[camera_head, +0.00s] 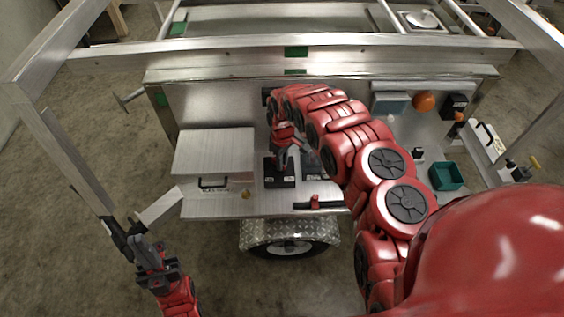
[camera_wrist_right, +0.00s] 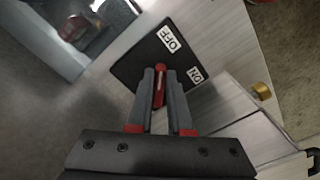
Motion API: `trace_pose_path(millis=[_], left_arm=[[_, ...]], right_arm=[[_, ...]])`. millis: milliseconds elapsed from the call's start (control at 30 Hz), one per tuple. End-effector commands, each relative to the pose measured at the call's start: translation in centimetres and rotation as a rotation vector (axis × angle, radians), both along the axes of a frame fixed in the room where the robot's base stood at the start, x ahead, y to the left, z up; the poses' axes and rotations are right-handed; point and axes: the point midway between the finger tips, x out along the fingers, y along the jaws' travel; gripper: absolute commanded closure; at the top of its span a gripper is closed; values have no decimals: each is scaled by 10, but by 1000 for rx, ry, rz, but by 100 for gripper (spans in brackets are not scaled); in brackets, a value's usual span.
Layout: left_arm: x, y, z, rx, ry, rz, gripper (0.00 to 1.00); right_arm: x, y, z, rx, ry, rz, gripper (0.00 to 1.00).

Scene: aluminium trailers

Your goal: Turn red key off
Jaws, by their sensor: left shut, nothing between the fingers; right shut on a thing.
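The red key (camera_wrist_right: 159,86) shows in the right wrist view as a narrow red piece between my right fingertips. It stands at a black switch plate (camera_wrist_right: 146,62) with white OFF and ON labels. In the head view the black plate (camera_head: 280,180) lies on the trailer's worktop. My right gripper (camera_head: 281,163) reaches down over it and hides the key there. In the wrist view my right gripper (camera_wrist_right: 160,75) is shut on the key. My left gripper (camera_head: 112,226) is shut and empty at the lower left, away from the plate.
A closed box with a black handle (camera_head: 213,183) stands left of the plate. A brass knob (camera_wrist_right: 261,91) is near it. A dark panel (camera_head: 315,168) lies to the right. A red-handled black bar (camera_head: 318,202) is at the front edge; a green bin (camera_head: 446,176) is farther right.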

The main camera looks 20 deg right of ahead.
Motion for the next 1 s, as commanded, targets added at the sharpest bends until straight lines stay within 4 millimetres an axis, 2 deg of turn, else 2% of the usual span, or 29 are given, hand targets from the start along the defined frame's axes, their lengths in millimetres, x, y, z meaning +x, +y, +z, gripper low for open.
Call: trace_pose_path(millis=[267,300,467,833,1000], left_arm=[[0,0,0,0,0,0,100],[0,0,0,0,0,0,100],[0,0,0,0,0,0,100],[0,0,-1,0,0,0,100],[0,0,-4,0,0,0,100]], right_arm=[[0,0,0,0,0,2,100],[0,0,0,0,0,2,81],[0,0,0,0,0,1,52],[0,0,3,-1,0,1,52],[1,0,19,-1,-2,1,52]])
